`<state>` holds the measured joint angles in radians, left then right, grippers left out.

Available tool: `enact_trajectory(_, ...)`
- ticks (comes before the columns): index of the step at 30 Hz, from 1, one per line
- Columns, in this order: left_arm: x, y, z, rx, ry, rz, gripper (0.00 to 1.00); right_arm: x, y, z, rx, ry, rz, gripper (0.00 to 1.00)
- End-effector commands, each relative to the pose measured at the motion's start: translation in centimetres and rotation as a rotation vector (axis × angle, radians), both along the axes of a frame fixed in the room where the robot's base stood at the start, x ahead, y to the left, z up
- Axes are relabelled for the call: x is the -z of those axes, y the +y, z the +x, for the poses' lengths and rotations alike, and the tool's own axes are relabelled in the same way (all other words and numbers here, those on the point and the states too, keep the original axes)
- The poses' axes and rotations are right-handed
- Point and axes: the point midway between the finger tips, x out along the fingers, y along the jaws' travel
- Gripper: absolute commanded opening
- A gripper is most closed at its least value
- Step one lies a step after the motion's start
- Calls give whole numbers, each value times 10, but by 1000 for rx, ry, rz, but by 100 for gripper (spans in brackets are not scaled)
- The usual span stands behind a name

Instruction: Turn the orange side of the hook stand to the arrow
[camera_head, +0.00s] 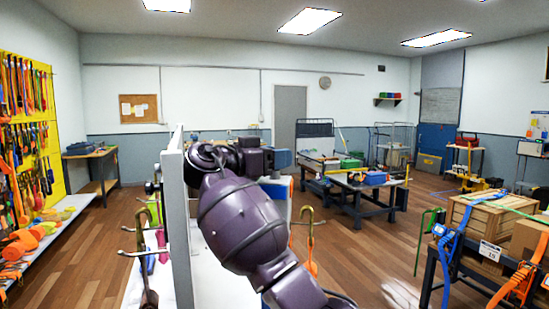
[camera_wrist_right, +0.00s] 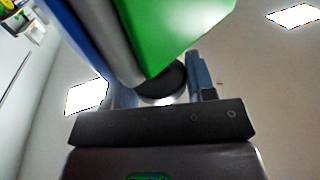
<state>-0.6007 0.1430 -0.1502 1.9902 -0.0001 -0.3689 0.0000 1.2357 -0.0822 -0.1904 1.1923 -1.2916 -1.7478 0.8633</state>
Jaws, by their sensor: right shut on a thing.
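My right arm rises through the middle of the head view, and its gripper (camera_head: 280,158) is at the far end, partly hidden by the arm. In the right wrist view the fingers (camera_wrist_right: 160,88) are around a dark round part (camera_wrist_right: 165,82) of a body with green (camera_wrist_right: 170,30), grey and blue faces, which looks like the hook stand. In the head view, a brass hook (camera_head: 309,215) with an orange item hanging from it shows right of my arm. Most of the stand is hidden by the arm. I cannot make out the arrow. My left gripper is not in view.
A white upright panel (camera_head: 176,225) stands close at my arm's left, with hooks (camera_head: 140,225) beyond it. A yellow tool wall (camera_head: 48,150) is at far left. A workbench (camera_head: 350,188) stands behind, and crates (camera_head: 490,222) with straps are at right. Wooden floor between is open.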

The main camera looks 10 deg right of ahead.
Motion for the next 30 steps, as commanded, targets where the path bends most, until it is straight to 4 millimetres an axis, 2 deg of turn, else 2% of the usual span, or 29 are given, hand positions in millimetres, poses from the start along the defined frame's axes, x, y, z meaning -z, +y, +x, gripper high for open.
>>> enact_trajectory(7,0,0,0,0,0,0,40,-3,0,0,-1,-5,-1,8)
enact_trajectory(8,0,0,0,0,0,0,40,-3,0,0,-1,-5,-1,53)
enact_trajectory(12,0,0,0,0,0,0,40,-2,0,0,-1,-4,0,74)
enact_trajectory(25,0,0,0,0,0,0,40,-2,0,0,-1,-2,0,74)
enact_trajectory(30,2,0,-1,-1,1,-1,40,-19,0,0,-1,-4,0,74)
